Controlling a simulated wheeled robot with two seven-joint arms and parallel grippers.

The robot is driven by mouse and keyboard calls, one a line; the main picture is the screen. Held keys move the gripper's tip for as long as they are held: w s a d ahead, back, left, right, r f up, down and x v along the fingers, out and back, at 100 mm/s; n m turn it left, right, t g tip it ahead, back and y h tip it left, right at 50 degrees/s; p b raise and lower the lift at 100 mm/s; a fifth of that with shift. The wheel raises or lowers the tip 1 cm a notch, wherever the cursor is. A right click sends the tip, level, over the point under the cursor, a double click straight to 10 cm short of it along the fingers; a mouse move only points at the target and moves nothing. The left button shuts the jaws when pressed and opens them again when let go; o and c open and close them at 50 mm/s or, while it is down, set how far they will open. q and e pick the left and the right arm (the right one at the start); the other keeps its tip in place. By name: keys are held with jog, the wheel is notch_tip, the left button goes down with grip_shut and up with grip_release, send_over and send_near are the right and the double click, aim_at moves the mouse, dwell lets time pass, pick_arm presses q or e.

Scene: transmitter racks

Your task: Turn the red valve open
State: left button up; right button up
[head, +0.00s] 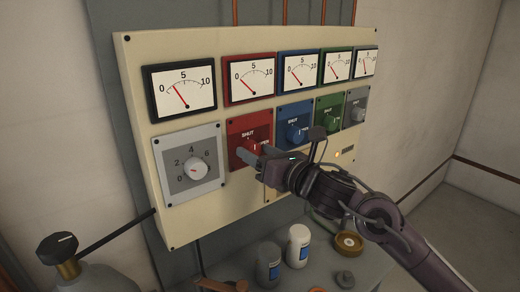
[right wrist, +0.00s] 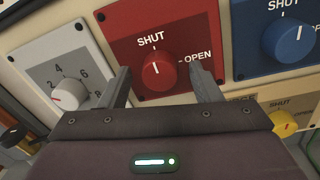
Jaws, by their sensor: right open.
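The red valve is a round red knob (right wrist: 159,70) on a red plate (right wrist: 125,18) marked SHUT above and OPEN to the right. Its white pointer line points up toward SHUT. In the head view the red plate (head: 238,126) is on the cream panel, with the knob partly hidden by my gripper. My right gripper (head: 251,153) is in front of it. In the right wrist view its open fingers (right wrist: 163,78) stand to the left and right of the knob, with gaps on both sides; I cannot tell whether they reach its depth. My left gripper is out of view.
Right of the red plate is a blue knob (head: 296,132), then a green knob (head: 331,116). A grey numbered dial (head: 195,170) is to the left. Gauges line the panel top (head: 180,42). Bottles (head: 298,246) stand on a shelf below. A black-handled cylinder valve (head: 58,248) is at lower left.

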jog(key=c, duration=1)
jog(key=shift+f+m, duration=0.1)
jog(key=shift+m, duration=0.2)
jog(key=m+b, duration=0.2)
jog(key=m, duration=0.1)
jog(key=shift+f, duration=0.1)
jog(key=m+b, duration=0.1)
jog(key=m, duration=0.3)
jog(key=shift+b, duration=0.35)
jog(key=m, duration=0.4)
jog(key=shift+m+t, duration=0.3)
jog(key=shift+m, duration=0.1)
jog(key=m, duration=0.6)
jog(key=shift+f, duration=0.1)
jog(key=shift+m+p, duration=0.3)
